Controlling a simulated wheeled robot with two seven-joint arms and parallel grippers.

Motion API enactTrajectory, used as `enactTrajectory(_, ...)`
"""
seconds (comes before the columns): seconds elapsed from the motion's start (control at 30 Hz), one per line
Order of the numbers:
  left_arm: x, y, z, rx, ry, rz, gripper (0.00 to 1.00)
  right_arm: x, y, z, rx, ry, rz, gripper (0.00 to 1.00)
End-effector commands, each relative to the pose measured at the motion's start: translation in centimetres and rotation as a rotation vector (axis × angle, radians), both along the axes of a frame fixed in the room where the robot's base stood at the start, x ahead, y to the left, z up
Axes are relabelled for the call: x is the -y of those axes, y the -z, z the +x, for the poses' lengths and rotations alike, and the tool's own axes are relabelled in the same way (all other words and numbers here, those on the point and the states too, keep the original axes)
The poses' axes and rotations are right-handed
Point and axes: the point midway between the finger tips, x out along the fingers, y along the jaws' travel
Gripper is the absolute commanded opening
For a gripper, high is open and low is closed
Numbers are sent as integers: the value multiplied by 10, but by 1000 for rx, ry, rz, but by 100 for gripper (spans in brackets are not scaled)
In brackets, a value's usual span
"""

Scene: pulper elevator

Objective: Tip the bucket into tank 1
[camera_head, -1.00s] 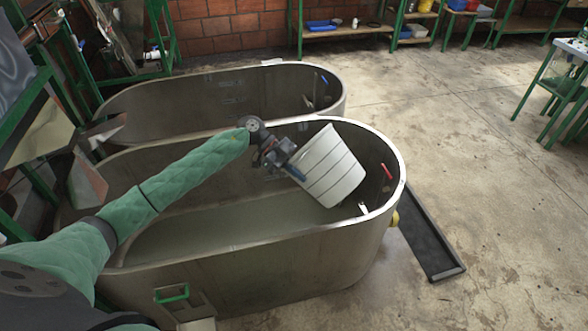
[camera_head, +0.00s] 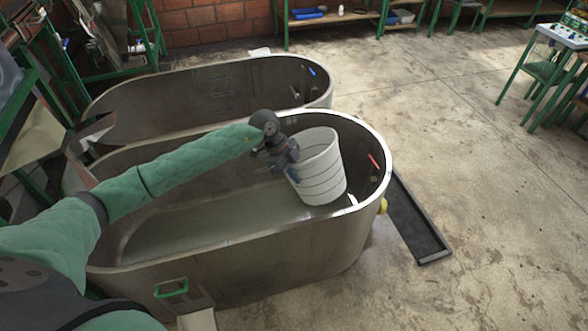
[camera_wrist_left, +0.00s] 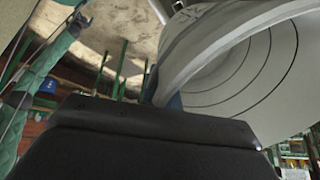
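The white bucket (camera_head: 322,172) with dark rings is held over the right end of the near grey oval tank (camera_head: 250,250). It leans slightly, with its mouth upward and its base lower right. My left gripper (camera_head: 291,168) is shut on the bucket's left side near the rim; the fingertips are partly hidden. In the left wrist view the bucket (camera_wrist_left: 235,75) fills the upper right, and its ringed inner wall looks bare. The near tank has pale greyish liquid or a pale floor. A second oval tank (camera_head: 215,92) stands behind it. No tank number is readable.
A red item (camera_head: 373,160) sits on the near tank's right inner wall. A dark floor tray (camera_head: 415,225) lies right of that tank. Green-framed shelves (camera_head: 335,15) stand at the back and a green table (camera_head: 560,45) at upper right. The floor between is clear.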

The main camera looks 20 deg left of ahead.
Motion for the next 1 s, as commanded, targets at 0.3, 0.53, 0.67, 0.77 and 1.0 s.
enactTrajectory(0.3,-2,32,1,89,2,256,0,-1,2,3,2,0,0,100)
enactTrajectory(0.53,-6,50,3,135,0,400,0,-5,2,27,19,1,3,100)
enactTrajectory(0.67,-7,54,2,147,0,438,0,-7,1,34,22,1,4,100)
enactTrajectory(0.77,-7,55,3,151,0,450,0,-7,-1,37,24,2,4,100)
enactTrajectory(1.0,-8,55,3,153,-1,455,0,-7,-1,37,23,2,4,100)
